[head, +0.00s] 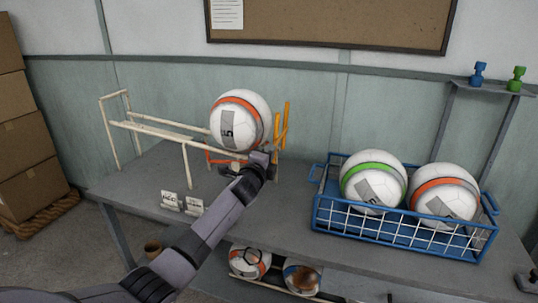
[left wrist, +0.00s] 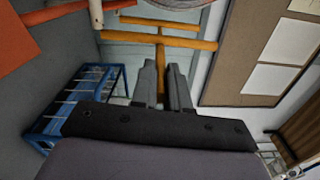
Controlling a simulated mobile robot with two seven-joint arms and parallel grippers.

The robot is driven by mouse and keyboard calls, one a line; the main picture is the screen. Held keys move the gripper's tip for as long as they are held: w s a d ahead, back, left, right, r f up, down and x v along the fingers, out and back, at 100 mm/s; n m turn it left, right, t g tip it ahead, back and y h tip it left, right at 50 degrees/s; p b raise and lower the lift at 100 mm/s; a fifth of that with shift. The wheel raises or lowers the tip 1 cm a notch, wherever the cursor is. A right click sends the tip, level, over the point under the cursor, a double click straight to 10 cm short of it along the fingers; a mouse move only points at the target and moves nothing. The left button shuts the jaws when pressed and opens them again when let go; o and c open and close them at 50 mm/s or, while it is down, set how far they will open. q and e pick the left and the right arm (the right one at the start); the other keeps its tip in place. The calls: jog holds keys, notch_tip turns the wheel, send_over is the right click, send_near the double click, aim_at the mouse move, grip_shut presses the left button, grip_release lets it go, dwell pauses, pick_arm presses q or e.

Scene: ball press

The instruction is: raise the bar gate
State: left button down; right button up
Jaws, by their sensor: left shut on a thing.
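The bar gate is a yellow-orange frame (head: 284,127) at the right end of a cream rail rack (head: 150,128). In the left wrist view, its crossbars (left wrist: 168,41) and a vertical post show close ahead. A white ball with an orange stripe (head: 238,118) rests on the rack beside the gate. My left gripper (head: 268,150) is at the gate's lower part, below and right of the ball. In the left wrist view, its fingers (left wrist: 164,80) are shut on the gate's post, one on each side. My right gripper is not in view.
A blue wire basket (head: 405,236) holds two balls on the right of the grey table (head: 290,205). More balls (head: 250,262) lie on a shelf below. A stand (head: 470,88) with blue and green knobs rises at the right.

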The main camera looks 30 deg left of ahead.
pick_arm(q)
jog(key=shift+a, duration=0.1)
jog(key=c, duration=1.1)
grip_release()
jog(key=shift+s, duration=0.15)
jog(key=shift+p+v, duration=0.3)
jog(key=shift+v, duration=3.15)
